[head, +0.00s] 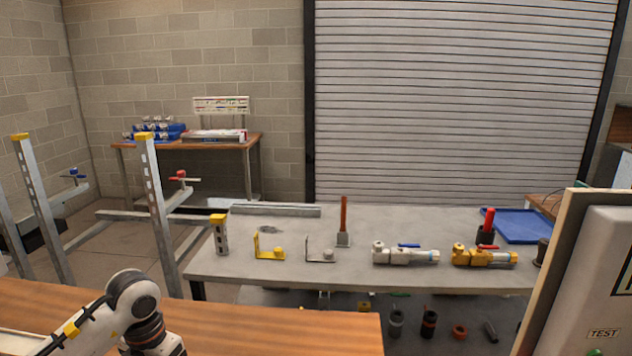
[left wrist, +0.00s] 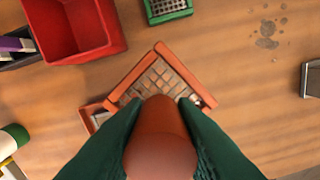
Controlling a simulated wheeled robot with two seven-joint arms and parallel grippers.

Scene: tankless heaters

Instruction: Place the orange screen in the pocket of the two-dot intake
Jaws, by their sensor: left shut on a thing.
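In the left wrist view the orange screen (left wrist: 158,77) is a square grey mesh in an orange frame, turned like a diamond. My left gripper (left wrist: 160,112) has green fingers shut on a rounded orange-brown grip (left wrist: 160,140), which appears to belong to the screen. The fingers and grip hide the screen's near part. I cannot tell whether the screen touches the wooden surface. No two-dot intake or pocket can be identified in either view. Neither gripper shows in the head view.
The left wrist view shows a red bin (left wrist: 75,28), a green-framed mesh (left wrist: 166,10), another orange piece (left wrist: 92,112) beside the screen, and a metal part (left wrist: 312,78) at right. Wood at right is mostly clear. The head view shows a grey table (head: 300,262) with valves.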

